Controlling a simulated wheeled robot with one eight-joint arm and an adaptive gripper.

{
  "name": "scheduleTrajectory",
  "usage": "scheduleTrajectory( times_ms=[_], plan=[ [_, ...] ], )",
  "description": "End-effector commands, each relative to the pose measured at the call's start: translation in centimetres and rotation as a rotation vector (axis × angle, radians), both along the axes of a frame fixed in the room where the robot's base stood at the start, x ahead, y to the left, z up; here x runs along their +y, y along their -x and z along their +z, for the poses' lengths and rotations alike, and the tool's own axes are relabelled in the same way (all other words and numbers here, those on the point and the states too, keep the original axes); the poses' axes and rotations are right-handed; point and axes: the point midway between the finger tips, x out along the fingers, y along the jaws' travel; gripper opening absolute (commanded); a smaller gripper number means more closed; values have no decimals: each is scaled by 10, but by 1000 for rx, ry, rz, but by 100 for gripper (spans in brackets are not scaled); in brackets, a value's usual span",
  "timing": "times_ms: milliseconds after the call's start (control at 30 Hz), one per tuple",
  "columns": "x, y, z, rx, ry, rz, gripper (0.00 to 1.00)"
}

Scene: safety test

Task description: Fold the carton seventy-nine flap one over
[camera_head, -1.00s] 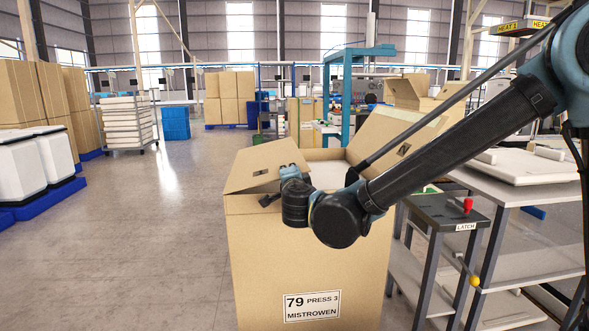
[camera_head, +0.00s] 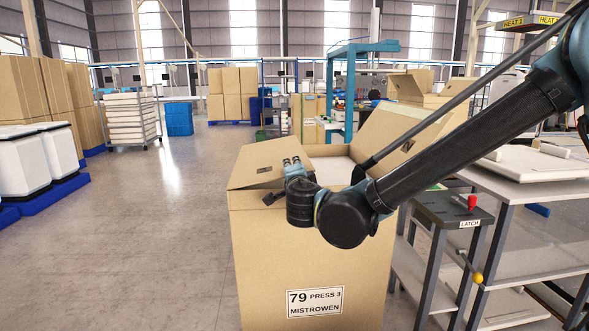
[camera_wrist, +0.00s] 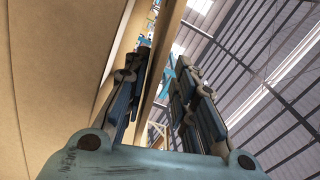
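The carton (camera_head: 262,255) marked 79 PRESS 3 MISTROWEN stands upright at the middle of the head view, its top open. One flap (camera_head: 256,172) on the left slants up over the opening; another flap (camera_head: 393,128) stands tilted outward at the back right. Pale contents (camera_head: 335,167) show inside. My gripper (camera_head: 292,162) is at the carton's top, beside the left flap's right part; contact cannot be told. In the wrist view its two fingers (camera_wrist: 160,100) are apart, with brown cardboard (camera_wrist: 60,70) close on the left and a narrow cardboard strip showing between them.
A small table with a red-knobbed LATCH lever (camera_head: 470,204) stands close to the carton's right, next to a grey workbench (camera_head: 540,185). Stacked cartons (camera_head: 35,95) and white bins (camera_head: 45,155) are at the left. The floor left of the carton is clear.

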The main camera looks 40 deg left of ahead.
Motion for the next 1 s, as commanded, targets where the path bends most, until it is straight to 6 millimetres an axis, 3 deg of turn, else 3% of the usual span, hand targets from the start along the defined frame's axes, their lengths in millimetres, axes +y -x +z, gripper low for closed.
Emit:
scheduleTrajectory(
  times_ms=[500, 1000],
  plan=[
    [-63, 66, 0, 2, 0, 5, 25],
    [-73, 75, 0, 1, 0, 2, 25]
  ],
)
